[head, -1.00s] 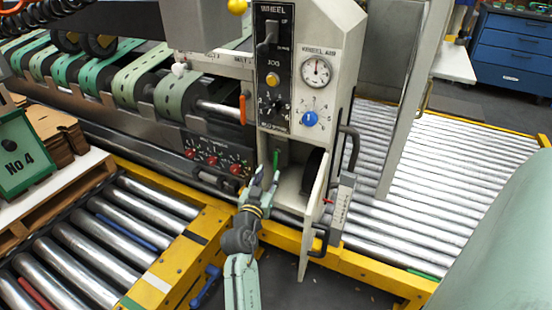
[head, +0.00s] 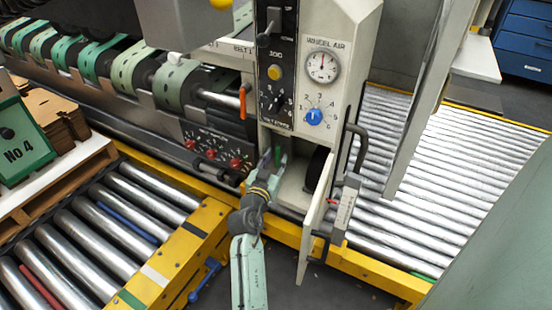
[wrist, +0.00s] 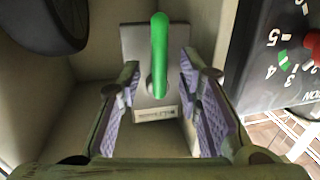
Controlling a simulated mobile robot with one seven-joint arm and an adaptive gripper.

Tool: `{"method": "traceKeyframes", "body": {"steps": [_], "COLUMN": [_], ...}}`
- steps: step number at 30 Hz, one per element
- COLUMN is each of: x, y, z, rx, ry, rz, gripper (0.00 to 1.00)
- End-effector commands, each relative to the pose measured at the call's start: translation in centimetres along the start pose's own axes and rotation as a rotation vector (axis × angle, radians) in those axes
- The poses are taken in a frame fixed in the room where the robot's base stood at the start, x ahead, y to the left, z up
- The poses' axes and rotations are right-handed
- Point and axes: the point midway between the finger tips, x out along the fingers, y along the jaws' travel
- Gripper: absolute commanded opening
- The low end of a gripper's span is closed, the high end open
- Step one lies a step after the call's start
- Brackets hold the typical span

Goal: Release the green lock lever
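The green lock lever (wrist: 159,55) stands upright on a grey plate (wrist: 133,45) inside an open cabinet compartment. In the wrist view my gripper (wrist: 158,95) is open, with one purple-padded finger on each side of the lever's line. The lever is centred between the fingers, and gaps show on both sides.
The open cabinet door (head: 316,220) stands close to the right of my arm. A dark round wheel (wrist: 45,22) is at the compartment's upper left in the wrist view. The black control panel (wrist: 280,60) lies to the right. A yellow rail (head: 360,262) runs below.

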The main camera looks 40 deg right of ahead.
Motion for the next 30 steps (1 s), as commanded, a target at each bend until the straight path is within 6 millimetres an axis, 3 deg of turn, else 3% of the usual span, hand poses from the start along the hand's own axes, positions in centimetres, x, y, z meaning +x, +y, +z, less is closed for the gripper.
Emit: {"method": "traceKeyframes", "body": {"steps": [15,30], "x": [0.0,0.01], "y": [0.0,-0.03], "z": [-0.01,-0.04], "rx": [0.0,0.0], "ry": [0.0,0.001], "rz": [0.0,-0.001], "gripper": [0.01,0.0]}}
